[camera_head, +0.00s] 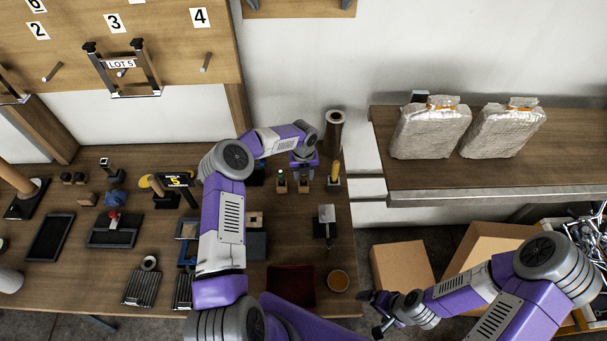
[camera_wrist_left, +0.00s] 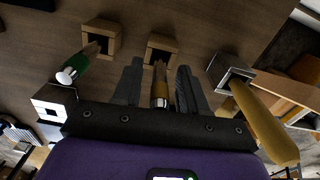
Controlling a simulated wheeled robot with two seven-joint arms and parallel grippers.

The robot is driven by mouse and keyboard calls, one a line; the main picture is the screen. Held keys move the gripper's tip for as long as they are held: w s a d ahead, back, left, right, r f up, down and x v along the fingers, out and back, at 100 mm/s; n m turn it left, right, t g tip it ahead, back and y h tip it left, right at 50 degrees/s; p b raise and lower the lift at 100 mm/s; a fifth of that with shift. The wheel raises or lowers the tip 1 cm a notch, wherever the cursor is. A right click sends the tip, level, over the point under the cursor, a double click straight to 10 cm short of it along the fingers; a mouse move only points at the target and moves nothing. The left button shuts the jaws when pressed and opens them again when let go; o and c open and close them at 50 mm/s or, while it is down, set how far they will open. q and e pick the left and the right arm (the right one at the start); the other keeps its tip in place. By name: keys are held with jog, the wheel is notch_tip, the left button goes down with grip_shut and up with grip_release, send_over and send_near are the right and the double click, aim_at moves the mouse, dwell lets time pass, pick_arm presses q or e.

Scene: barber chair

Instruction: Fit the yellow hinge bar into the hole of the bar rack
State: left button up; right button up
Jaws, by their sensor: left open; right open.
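A yellow bar (camera_head: 335,171), likely the hinge bar, stands upright in a small dark holder near the table's right edge. I cannot tell which holder is the bar rack. My left gripper (camera_head: 303,166) is open, just left of the yellow bar and above small wooden blocks. In the left wrist view, a thin brown bar with a silver collar (camera_wrist_left: 160,87) shows between its fingers (camera_wrist_left: 158,78), not gripped. My right gripper (camera_head: 374,313) is open and empty at lower right.
Two wooden blocks (camera_wrist_left: 102,36) (camera_wrist_left: 162,48) stand below the left gripper, with a green-handled tool (camera_wrist_left: 82,63) at the left one. A dark cylinder (camera_head: 334,130) stands behind the yellow bar. A brown cup (camera_head: 338,281) stands near the table's front edge. Cardboard boxes (camera_head: 402,263) are at right.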

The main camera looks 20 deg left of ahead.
pick_arm(q)
jog(key=shift+r, duration=0.15)
notch_tip(320, 180, up, 12)
jog(key=shift+r, duration=0.1)
dwell(0.6)
